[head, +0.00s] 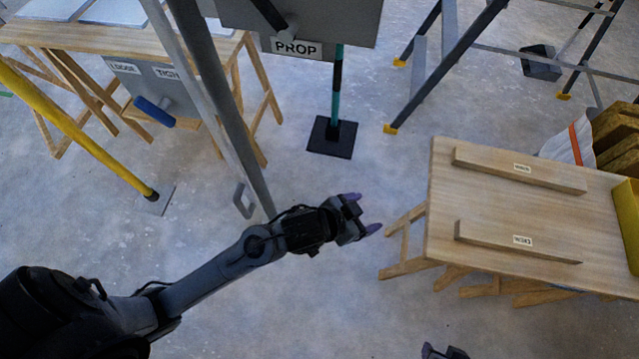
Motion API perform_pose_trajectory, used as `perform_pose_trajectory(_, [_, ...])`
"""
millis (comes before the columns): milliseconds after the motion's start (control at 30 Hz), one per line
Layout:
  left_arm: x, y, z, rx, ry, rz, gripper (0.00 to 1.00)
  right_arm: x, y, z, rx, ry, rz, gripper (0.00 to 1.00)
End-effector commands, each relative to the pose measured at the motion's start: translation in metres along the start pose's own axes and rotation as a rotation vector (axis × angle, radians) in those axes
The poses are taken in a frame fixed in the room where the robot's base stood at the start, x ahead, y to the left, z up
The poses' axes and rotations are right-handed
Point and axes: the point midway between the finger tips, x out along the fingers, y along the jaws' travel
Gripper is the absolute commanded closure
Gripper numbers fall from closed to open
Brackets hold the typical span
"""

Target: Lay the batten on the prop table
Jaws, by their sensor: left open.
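Two long wooden bars lie flat on a wooden table (490,215) at the right in the head view. The far bar (480,163) and the near bar (480,235) each carry a small white label, too small to read surely. I cannot tell which one is the batten. My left gripper (363,213) is open and empty, with purple fingertips, left of that table and apart from it. A dark piece at the bottom edge appears to be the tip of my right gripper (445,352); most of it is cut off.
A grey panel marked PROP (335,20) stands by a teal post on a black foot (332,138). A wooden bench (150,50) with a blue-handled control (155,112) and a yellow pole (80,130) are at the left. A yellow box (628,215) is at the right edge.

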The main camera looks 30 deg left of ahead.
Motion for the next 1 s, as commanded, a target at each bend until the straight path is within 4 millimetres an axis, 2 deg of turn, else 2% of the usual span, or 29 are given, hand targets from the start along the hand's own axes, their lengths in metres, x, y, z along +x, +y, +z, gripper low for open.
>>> perform_pose_trajectory(33, [-0.015, -0.011, 0.030, -0.049, -0.085, -0.039, 0.23, 0.000, 0.000, 0.000, 0.000, 0.000, 0.000, 0.54])
perform_pose_trajectory(200, [-0.068, -0.040, 0.113, -0.160, -0.353, -0.135, 0.23, 0.000, -0.001, 0.000, 0.002, 0.000, -0.002, 0.54])
perform_pose_trajectory(300, [-0.095, -0.047, 0.146, -0.203, -0.470, -0.157, 0.23, 0.000, -0.001, 0.000, 0.004, 0.000, -0.004, 0.54])
perform_pose_trajectory(400, [-0.114, -0.049, 0.167, -0.230, -0.545, -0.167, 0.23, 0.000, -0.002, 0.000, 0.006, 0.000, -0.005, 0.54])
perform_pose_trajectory(600, [-0.127, -0.050, 0.179, -0.247, -0.594, -0.171, 0.23, 0.000, -0.003, 0.000, 0.009, 0.001, -0.008, 0.54])
perform_pose_trajectory(867, [-0.127, -0.050, 0.178, -0.246, -0.593, -0.171, 0.23, -0.001, -0.003, -0.001, 0.009, 0.001, -0.008, 0.54])
perform_pose_trajectory(1000, [-0.131, -0.051, 0.172, -0.246, -0.592, -0.171, 0.23, -0.008, -0.002, -0.003, 0.009, 0.001, -0.008, 0.54])
